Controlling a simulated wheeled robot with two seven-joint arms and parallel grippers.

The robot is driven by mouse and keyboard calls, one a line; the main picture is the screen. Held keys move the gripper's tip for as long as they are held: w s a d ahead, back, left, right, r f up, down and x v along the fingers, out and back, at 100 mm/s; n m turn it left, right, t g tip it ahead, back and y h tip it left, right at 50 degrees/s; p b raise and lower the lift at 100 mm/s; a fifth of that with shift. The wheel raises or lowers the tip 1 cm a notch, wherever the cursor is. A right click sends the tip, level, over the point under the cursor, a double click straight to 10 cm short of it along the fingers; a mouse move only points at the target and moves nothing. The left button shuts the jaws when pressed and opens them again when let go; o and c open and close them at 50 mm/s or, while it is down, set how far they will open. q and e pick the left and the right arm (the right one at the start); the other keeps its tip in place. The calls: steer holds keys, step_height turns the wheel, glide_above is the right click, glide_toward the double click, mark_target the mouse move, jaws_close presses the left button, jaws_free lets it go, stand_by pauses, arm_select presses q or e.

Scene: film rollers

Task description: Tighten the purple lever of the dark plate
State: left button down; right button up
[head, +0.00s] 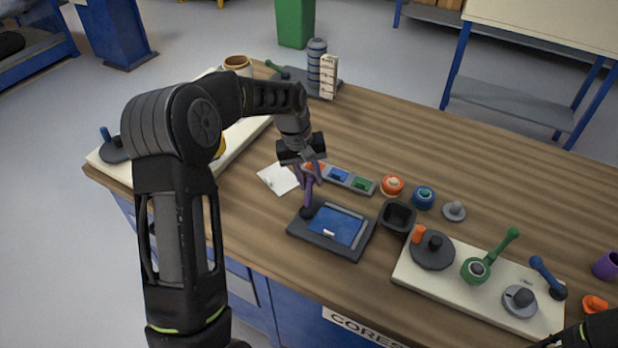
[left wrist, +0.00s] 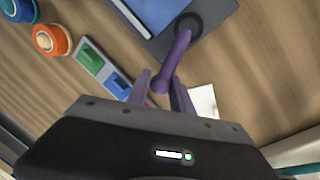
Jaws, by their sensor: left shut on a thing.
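The dark plate (head: 330,246) with a blue panel lies on the wooden table. Its purple lever (head: 308,196) rises from a dark pivot at the plate's left corner. In the left wrist view the lever (left wrist: 177,52) runs from the round pivot to a knobbed end between my fingers. My left gripper (head: 312,176) is shut on the lever's free end, with its fingers (left wrist: 162,92) on either side. Only a dark part of my right arm shows at the lower right of the head view; its gripper cannot be made out.
A row of coloured blocks (head: 350,180) lies just behind the plate. A black bowl (head: 397,215) and a cream board (head: 480,293) with other levers stand to the right. A white sheet (head: 278,178) lies to the left. Bare table lies behind the blocks.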

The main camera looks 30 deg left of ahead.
arm_select(q)
steer(key=c, duration=1.1)
jaws_free()
steer(key=shift+c, duration=0.2)
steer(key=shift+r, duration=0.15)
step_height(320, 180, up, 7)
steer(key=a, duration=0.1)
steer(key=shift+s+r+b, duration=0.2)
steer(key=shift+s+b, duration=0.15)
steer(key=shift+s, duration=0.05)
steer(key=shift+s+a, duration=0.1)
